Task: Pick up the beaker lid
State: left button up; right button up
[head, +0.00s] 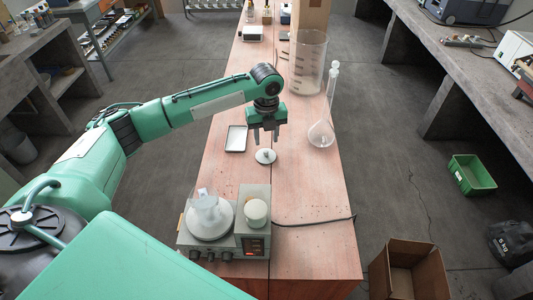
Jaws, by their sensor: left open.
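The beaker lid (265,156) looks like a small white disc with a knob on top. It lies on the reddish bench top (305,215) near the middle. My left gripper (265,137) points down just behind and above the lid, with its fingers apart and nothing between them. I cannot tell the exact height of the fingertips over the lid. A large clear beaker (308,65) stands farther back on the bench. My right gripper is not in view.
A shallow white tray (236,139) lies left of the lid. A round glass flask (321,134) with a long neck stands to the right. A grey hotplate device (255,240) with glassware stands in front, its cable running right. Cardboard (310,15) stands behind the beaker.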

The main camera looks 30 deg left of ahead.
aim_at(266, 151)
pick_arm(q)
jog(key=shift+s+f, duration=0.1)
jog(key=shift+f, duration=0.4)
notch_tip(266, 151, down, 4)
jog(key=shift+a+r+p, duration=0.1)
jog(key=shift+r+p, duration=0.05)
jog(key=shift+p, duration=0.7)
jog(key=shift+f, duration=0.5)
jog(key=c, duration=0.7)
grip_shut()
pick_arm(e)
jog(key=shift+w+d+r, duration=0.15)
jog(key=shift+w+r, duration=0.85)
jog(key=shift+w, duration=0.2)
